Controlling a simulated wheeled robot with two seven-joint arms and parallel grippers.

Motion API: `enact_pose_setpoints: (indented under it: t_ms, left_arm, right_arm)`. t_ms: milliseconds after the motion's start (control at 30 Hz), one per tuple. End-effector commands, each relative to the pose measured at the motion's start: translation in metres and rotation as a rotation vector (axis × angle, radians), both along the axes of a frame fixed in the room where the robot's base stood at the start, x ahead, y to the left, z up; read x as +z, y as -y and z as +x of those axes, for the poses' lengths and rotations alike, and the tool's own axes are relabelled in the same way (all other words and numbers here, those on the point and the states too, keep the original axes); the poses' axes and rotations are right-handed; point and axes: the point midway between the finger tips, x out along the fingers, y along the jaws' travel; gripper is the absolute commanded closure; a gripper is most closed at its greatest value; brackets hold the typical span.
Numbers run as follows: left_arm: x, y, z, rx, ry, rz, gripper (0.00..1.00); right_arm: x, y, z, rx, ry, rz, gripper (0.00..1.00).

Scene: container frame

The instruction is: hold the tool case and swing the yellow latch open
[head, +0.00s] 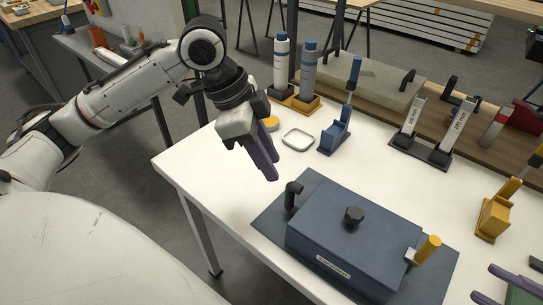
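The blue tool case (345,245) lies on a dark mat at the front of the white table, with a black knob on top and a pale label on its front. The yellow latch (428,248) stands up at the case's right end on a small pale bracket. My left gripper (273,172) hangs behind the case's left end, apart from it and empty; its dark purple fingers overlap in this view. My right gripper (482,281) shows only as two purple fingers at the lower right edge, spread apart, right of the latch and not touching it.
A black upright handle (292,196) stands at the case's left end. Behind are a blue holder (335,138), a small pale dish (298,140), two bottles (281,62) and a black stand (422,150). A yellow block (493,218) stands at right. The table's left part is clear.

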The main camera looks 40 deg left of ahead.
Motion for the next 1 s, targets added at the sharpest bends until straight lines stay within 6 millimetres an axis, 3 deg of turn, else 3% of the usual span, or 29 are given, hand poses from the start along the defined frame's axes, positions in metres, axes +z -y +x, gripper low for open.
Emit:
enact_pose_setpoints:
  t_ms: [167, 700, 1000]
  left_arm:
    - [-0.002, 0.011, 0.003, -0.019, 0.001, -0.030, 0.72]
    - [-0.080, 0.037, 0.021, -0.016, 0.000, -0.027, 0.72]
    - [-0.090, 0.040, 0.023, -0.016, 0.002, -0.026, 0.72]
  right_arm:
    - [0.000, 0.000, 0.000, 0.000, 0.000, 0.000, 0.69]
    - [0.000, 0.000, 0.000, 0.000, 0.000, 0.000, 0.69]
    - [0.000, 0.000, 0.000, 0.000, 0.000, 0.000, 0.69]
